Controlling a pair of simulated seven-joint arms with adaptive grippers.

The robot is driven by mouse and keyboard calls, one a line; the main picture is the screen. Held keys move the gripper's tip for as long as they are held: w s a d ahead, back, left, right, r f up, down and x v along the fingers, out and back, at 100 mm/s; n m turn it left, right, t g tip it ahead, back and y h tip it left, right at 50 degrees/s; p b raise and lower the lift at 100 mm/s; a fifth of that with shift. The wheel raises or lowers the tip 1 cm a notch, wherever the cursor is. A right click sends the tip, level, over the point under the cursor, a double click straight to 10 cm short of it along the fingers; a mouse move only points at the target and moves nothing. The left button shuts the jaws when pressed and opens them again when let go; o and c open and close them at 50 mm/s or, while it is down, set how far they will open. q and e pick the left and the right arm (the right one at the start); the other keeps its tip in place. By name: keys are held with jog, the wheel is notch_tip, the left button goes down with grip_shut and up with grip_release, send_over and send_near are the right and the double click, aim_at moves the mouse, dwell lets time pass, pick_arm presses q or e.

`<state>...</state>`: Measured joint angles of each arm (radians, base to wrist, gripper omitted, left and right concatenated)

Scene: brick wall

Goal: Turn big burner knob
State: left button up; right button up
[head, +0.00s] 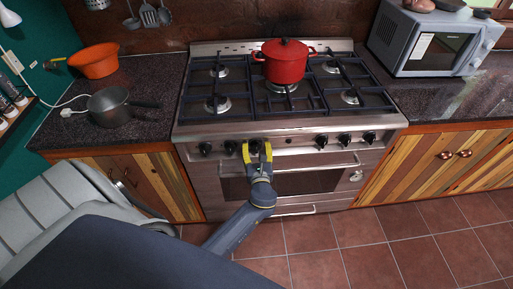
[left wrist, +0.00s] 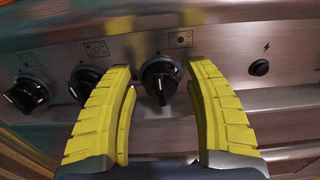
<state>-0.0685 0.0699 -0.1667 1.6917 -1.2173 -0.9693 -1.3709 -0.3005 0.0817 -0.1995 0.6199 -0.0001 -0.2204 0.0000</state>
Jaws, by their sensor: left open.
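A row of black knobs lines the front panel of the steel stove (head: 290,132). My left gripper (head: 257,148) is at this panel, left of its middle, with its yellow fingers open and pointing at it. In the left wrist view a black knob (left wrist: 160,82) with a light pointer mark stands between the open fingers (left wrist: 160,70), with gaps on both sides. A small burner diagram (left wrist: 180,40) is printed above it; I cannot read for certain which burner it marks. My right gripper is not in view.
Two more knobs (left wrist: 86,82) (left wrist: 28,94) are left of the fingers, and a black ignition button (left wrist: 259,67) is to the right. The oven handle (head: 320,166) runs below the panel. A red pot (head: 284,64) stands on the middle burner.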

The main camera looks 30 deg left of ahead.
pick_arm(q)
jog(key=c, duration=1.1)
jog(key=shift+n, duration=0.3)
jog(key=n, duration=0.4)
jog(key=shift+s+a, duration=0.15)
jog(key=shift+a, duration=0.05)
jog(key=n, duration=0.4)
jog(key=shift+s+a+f, duration=0.1)
jog(key=shift+a, duration=0.05)
jog(key=n, duration=0.4)
jog(key=shift+a+f+n, duration=0.15)
jog(key=shift+n, duration=0.25)
jog(key=shift+s+f+n, duration=0.1)
jog(key=shift+f+n, duration=0.1)
jog(key=shift+n, duration=2.1)
